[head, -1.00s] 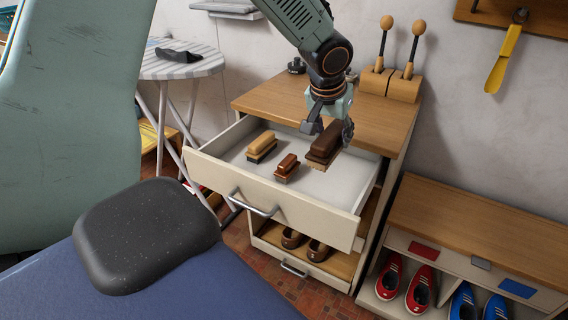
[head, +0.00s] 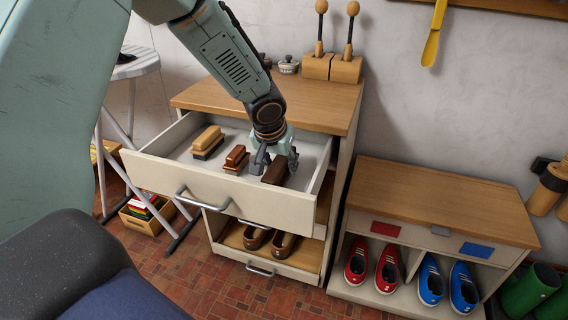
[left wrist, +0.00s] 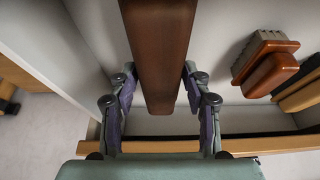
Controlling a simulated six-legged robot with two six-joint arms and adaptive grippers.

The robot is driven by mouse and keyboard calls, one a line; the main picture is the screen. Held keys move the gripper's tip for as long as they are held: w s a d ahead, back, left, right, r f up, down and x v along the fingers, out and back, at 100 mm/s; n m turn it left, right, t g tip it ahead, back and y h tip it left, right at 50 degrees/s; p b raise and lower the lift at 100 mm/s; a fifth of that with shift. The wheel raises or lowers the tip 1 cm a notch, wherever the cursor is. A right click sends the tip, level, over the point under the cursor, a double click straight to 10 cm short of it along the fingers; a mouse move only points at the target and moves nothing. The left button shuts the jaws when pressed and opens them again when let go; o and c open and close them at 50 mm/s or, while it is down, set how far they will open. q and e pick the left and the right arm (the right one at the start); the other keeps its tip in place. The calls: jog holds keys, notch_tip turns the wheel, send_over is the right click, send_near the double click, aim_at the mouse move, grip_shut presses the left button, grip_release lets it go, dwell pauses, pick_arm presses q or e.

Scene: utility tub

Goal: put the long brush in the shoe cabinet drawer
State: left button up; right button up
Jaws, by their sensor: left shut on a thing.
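The long dark brown brush (head: 275,173) is inside the open top drawer (head: 270,207) of the wooden shoe cabinet (head: 318,106), towards its right side. My left gripper (head: 277,164) is shut on it from above, with a finger on each side. In the left wrist view the brush (left wrist: 157,50) runs between the two fingers (left wrist: 160,88). Whether its underside touches the drawer floor is hidden. A small reddish-brown brush (head: 236,157) and a tan brush (head: 208,139) lie to its left in the drawer. My right gripper is not in view.
Brown shoes (head: 270,242) sit in the lower drawer. A low bench (head: 440,205) with red and blue shoes stands at the right. Wooden shoe trees (head: 333,68) and a small jar (head: 288,65) stand on the cabinet top. An ironing board (head: 140,65) is at the left.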

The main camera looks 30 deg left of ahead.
aim_at(284, 161)
pick_arm(q)
jog(key=shift+w+a, duration=0.15)
jog(key=shift+w, duration=0.15)
jog(key=shift+w+a+r+p, duration=0.15)
jog(key=shift+w+p, duration=0.2)
jog(key=shift+w, duration=0.8)
jog(key=shift+a+f+b, duration=0.1)
jog(key=shift+f+b, duration=0.35)
jog(key=shift+f, duration=0.3)
jog(key=shift+r, duration=0.1)
jog(key=shift+f, duration=0.2)
jog(key=o, duration=1.3)
